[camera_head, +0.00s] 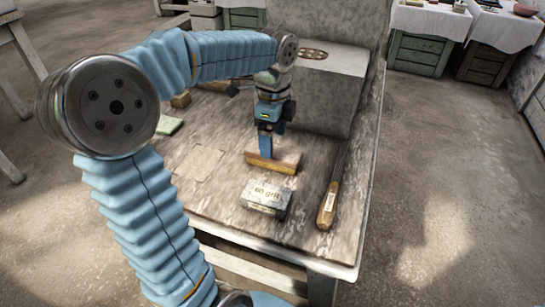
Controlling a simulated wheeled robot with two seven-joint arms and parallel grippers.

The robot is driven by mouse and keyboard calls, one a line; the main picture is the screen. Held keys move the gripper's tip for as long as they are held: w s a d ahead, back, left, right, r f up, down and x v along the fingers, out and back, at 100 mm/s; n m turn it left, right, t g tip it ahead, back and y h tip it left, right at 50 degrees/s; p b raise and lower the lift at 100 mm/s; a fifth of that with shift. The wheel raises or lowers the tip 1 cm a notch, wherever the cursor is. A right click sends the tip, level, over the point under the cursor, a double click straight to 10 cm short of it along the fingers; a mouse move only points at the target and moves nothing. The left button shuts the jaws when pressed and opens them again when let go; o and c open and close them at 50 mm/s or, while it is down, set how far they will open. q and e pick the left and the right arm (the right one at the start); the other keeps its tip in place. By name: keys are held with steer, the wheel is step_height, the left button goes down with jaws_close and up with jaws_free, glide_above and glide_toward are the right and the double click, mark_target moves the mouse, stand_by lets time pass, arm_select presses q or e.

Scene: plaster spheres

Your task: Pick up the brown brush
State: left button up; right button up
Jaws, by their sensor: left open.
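The brown brush (286,163), a wide wooden bar with a paler lower edge, lies on the worn wooden table (215,207) near its middle. My left gripper (265,152) points down right at the brush, with its blue fingers in front of the bar's left half and overlapping it. The gripper is open. Whether its fingers straddle or touch the brush I cannot tell from this angle. The fingers hide part of the bar. My right gripper does not show.
A grey block marked "60 grit" (264,199) lies just in front of the brush. A wooden-handled tool (328,206) lies to the right. A large stone block (325,100) stands behind.

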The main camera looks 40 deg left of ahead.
arm_select(q)
steer(key=f, duration=0.5)
steer(key=shift+s+d+f+b, duration=0.15)
steer(key=shift+s+d+b, duration=0.1)
steer(key=shift+b, duration=0.1)
steer(key=shift+c, duration=0.3)
steer(key=c, duration=1.1)
steer(key=shift+o, duration=0.2)
steer(key=shift+a+r, duration=0.1)
steer(key=shift+r, duration=0.4)
step_height(320, 180, up, 3)
steer(key=shift+f+p, duration=0.2)
steer(key=shift+p, duration=0.15)
steer(key=s+d+r, duration=0.4)
steer(key=s+r, duration=0.5)
steer(key=s, duration=0.4)
steer(key=shift+s+d+r, duration=0.15)
steer(key=shift+r, duration=0.1)
